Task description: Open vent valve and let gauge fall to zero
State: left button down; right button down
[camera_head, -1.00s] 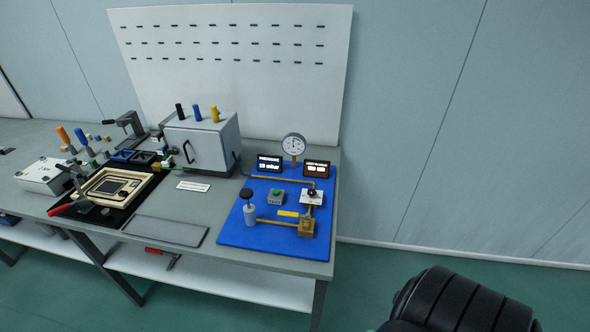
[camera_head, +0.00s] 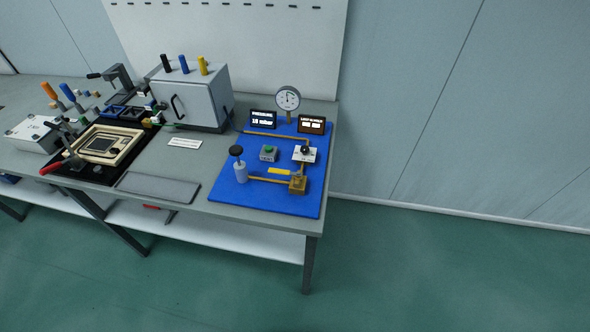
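A blue board (camera_head: 228,193) lies on the right end of the workbench. A round gauge (camera_head: 288,97) stands at its back edge; its needle is too small to read. A black pressure display (camera_head: 263,119) reads what looks like 18 mbar. A brass block (camera_head: 298,184) sits at the front right with a yellow lever (camera_head: 279,171) beside it, maybe the vent valve. A white plate with a black knob (camera_head: 305,152) sits behind. A grey box with a green button (camera_head: 269,153) and a black-knobbed cylinder (camera_head: 240,168) stand left. Neither gripper is in view.
A second display (camera_head: 311,124) stands right of the gauge. A grey box with coloured handles (camera_head: 190,95), a framed fixture (camera_head: 104,146) with a red-handled clamp (camera_head: 51,168) and a grey pad (camera_head: 158,188) fill the bench leftward. The floor (camera_head: 420,270) in front is clear.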

aim_at(270, 170)
jog(key=z, duration=0.75)
jog(key=k+j+z, duration=0.35)
jog(key=j+z, duration=0.15)
jog(key=k+j+z, duration=0.5)
jog(key=i+j, duration=0.05)
jog(key=i, duration=0.05)
